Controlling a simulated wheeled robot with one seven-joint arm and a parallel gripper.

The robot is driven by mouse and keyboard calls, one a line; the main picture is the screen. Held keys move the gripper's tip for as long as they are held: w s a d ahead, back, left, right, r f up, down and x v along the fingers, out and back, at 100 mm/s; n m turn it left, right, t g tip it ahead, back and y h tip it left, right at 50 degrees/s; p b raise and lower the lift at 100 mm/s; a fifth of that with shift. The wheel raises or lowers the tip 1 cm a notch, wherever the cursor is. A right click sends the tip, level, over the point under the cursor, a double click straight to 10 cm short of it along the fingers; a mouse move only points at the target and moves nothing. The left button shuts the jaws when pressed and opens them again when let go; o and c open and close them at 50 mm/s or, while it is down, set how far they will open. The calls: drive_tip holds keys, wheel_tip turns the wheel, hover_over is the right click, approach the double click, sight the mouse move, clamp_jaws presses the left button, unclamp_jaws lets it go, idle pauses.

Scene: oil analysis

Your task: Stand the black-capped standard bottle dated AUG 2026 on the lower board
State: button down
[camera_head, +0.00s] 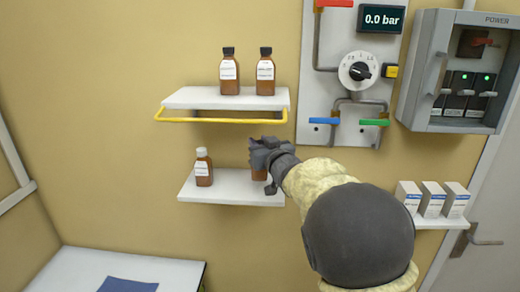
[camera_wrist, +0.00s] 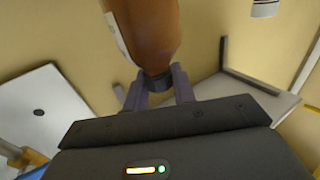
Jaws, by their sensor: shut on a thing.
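My gripper (camera_head: 262,152) is shut on an amber bottle (camera_head: 259,173) at the right part of the lower board (camera_head: 235,190). In the wrist view the fingers (camera_wrist: 158,88) close around its black cap (camera_wrist: 157,86), and its amber body (camera_wrist: 150,35) rises out of the top of the picture. Its label is mostly hidden, so no date can be read. The bottle looks upright, but I cannot tell whether its base touches the board. Two black-capped amber bottles stand on the upper board, left (camera_head: 229,72) and right (camera_head: 265,72); their labels are too small to read.
A white-capped amber bottle (camera_head: 203,168) stands on the lower board's left. The upper board (camera_head: 205,97) has a yellow rail (camera_head: 215,119) along its front, above my gripper. A valve panel (camera_head: 345,115), power box (camera_head: 455,75) and white cartons (camera_head: 432,200) are to the right.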

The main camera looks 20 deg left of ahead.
sight(262, 176)
drive_tip(key=shift+f+p, duration=0.4)
drive_tip(key=shift+f, duration=0.4)
drive_tip(key=shift+w+a+f+p, duration=0.15)
drive_tip(key=shift+w+f+p, duration=0.2)
drive_tip(key=shift+p, duration=0.2)
drive_tip(key=shift+s+f, duration=0.1)
drive_tip(key=shift+f, duration=0.05)
drive_tip(key=shift+f, duration=0.1)
drive_tip(key=c, duration=1.1)
unclamp_jaws()
drive_tip(key=shift+c, duration=0.2)
